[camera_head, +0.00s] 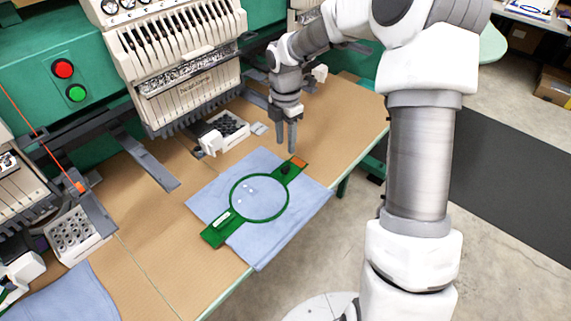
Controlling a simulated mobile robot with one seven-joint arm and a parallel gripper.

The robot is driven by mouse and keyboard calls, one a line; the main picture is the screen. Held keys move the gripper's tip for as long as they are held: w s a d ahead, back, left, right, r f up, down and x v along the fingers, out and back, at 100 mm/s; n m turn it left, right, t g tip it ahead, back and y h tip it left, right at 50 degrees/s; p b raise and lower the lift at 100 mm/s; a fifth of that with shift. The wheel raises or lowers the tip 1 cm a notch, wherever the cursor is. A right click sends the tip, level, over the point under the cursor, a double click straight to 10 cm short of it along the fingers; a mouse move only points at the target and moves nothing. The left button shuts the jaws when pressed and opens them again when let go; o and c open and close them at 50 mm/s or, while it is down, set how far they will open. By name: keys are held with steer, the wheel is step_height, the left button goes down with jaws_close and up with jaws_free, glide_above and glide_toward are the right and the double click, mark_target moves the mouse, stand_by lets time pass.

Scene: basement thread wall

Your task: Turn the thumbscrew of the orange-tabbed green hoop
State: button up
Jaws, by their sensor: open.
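The green hoop (235,217) lies flat on a blue cloth (263,247) on the table. Its ring is in the middle, with a long tab at each end. The upper right tab has an orange end (299,161). A small dark thumbscrew (286,170) stands on the hoop beside that orange end. My gripper (286,147) points down just above and left of the orange tab in the picture. Its two fingers are apart, with nothing seen between them. The exact height over the thumbscrew cannot be told.
The embroidery machine head (180,65) stands behind the cloth, with a grey arm (150,165) reaching over the table. A white holder (222,133) sits behind the hoop. The brown table (350,115) is bare to the right of my gripper, up to its green edge.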

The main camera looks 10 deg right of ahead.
mark_target(286, 167)
step_height(286, 167, down, 9)
steer(key=shift+b, duration=0.45)
jaws_close()
